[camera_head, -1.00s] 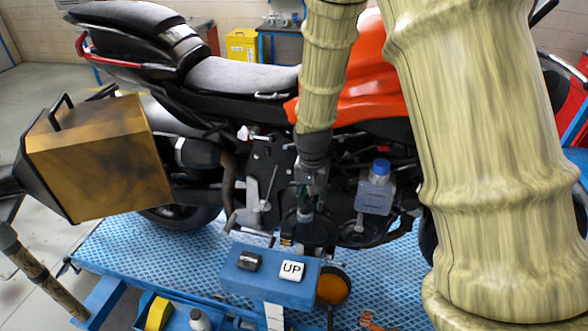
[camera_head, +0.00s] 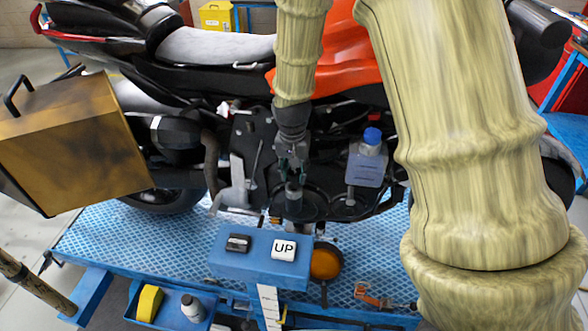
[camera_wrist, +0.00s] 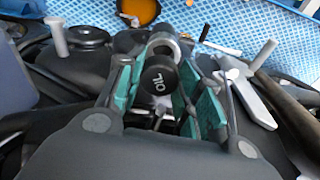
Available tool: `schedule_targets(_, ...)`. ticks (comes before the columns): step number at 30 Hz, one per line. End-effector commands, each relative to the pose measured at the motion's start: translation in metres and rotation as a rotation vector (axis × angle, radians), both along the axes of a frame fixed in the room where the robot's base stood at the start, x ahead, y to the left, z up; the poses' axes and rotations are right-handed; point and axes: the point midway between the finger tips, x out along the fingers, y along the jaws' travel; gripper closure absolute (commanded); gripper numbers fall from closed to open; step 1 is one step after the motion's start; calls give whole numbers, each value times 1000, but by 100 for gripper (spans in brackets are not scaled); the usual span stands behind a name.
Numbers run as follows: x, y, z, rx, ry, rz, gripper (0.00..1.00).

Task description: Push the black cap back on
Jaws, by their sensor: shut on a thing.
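The black cap (camera_wrist: 158,77), marked "OIL", shows in the wrist view between the teal pads of my gripper (camera_wrist: 160,88). The gripper is shut on it. A grey ring-shaped filler neck (camera_wrist: 164,44) shows just behind the cap, partly hidden by it. I cannot tell whether cap and neck touch. In the head view my gripper (camera_head: 291,168) points down at the side of the motorcycle's engine, right above a short grey upright neck (camera_head: 293,191). The cap is not clear in that view.
A clear bottle with a blue cap (camera_head: 369,155) stands right of the gripper. A blue box with an "UP" button (camera_head: 262,259) is in front. A brown pannier (camera_head: 70,145) juts out at left. The blue lift platform (camera_head: 130,225) lies below.

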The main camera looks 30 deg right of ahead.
Motion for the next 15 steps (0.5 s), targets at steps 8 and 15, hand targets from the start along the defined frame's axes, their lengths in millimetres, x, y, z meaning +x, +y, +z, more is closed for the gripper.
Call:
schedule_targets(8, 0, 0, -19, 0, 0, 0, 80)
schedule_targets(15, 1, 0, -31, 1, -1, 0, 80)
